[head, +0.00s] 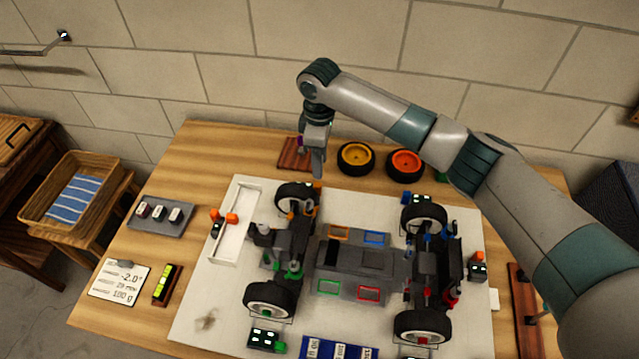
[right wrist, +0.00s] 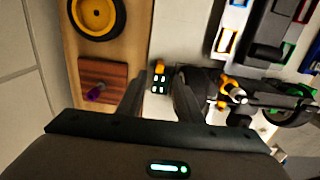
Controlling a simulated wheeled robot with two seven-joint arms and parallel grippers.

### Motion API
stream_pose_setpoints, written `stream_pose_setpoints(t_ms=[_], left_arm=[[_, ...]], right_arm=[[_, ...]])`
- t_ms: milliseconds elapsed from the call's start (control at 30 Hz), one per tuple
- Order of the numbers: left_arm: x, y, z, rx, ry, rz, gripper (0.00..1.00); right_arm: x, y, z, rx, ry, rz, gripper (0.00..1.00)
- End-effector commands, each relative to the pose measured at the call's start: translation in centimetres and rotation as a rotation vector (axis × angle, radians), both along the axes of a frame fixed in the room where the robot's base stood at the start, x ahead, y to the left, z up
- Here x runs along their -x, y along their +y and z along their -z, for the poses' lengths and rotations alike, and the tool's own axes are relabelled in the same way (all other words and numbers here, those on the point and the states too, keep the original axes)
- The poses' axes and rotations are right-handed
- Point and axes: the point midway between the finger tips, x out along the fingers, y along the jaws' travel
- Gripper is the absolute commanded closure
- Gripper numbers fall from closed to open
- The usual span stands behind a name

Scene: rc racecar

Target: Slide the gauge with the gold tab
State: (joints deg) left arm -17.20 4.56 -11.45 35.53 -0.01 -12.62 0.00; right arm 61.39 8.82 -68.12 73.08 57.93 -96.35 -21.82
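In the right wrist view, a small dark gauge (right wrist: 159,84) with pale lit marks and a gold-orange tab lies on the white board, beside a car wheel. My right gripper (right wrist: 158,98) is open, its two fingers on either side of the gauge in this view. Whether they touch it cannot be told. In the head view my right gripper (head: 318,172) points down near the far left wheel (head: 295,194) of the car and hides this gauge. My left gripper is not in view.
The car chassis (head: 375,288) fills much of the white board (head: 205,280). A yellow wheel (head: 356,157), an orange wheel (head: 405,164) and a brown block (head: 290,155) with a purple piece lie along the back. Similar gauges with blue (head: 418,199), orange (head: 478,271) and green (head: 264,339) tabs lie around the car.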

Motion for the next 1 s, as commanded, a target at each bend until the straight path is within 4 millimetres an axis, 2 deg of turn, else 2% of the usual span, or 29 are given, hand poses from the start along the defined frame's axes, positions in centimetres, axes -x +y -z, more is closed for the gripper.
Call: stream_pose_setpoints(t_ms=[300, 500, 700, 1000], left_arm=[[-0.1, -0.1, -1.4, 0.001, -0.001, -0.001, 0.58], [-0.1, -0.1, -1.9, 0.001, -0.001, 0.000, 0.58], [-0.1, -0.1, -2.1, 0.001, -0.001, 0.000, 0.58], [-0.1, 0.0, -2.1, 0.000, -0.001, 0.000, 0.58]], right_arm=[[0.1, 0.0, 5.7, 0.002, 0.002, 0.001, 0.67], [0.1, 0.0, 8.7, 0.002, 0.002, 0.000, 0.67], [0.0, 0.0, 10.3, 0.000, 0.000, 0.000, 0.67], [0.0, 0.0, 10.7, 0.000, 0.000, -0.001, 0.67]])
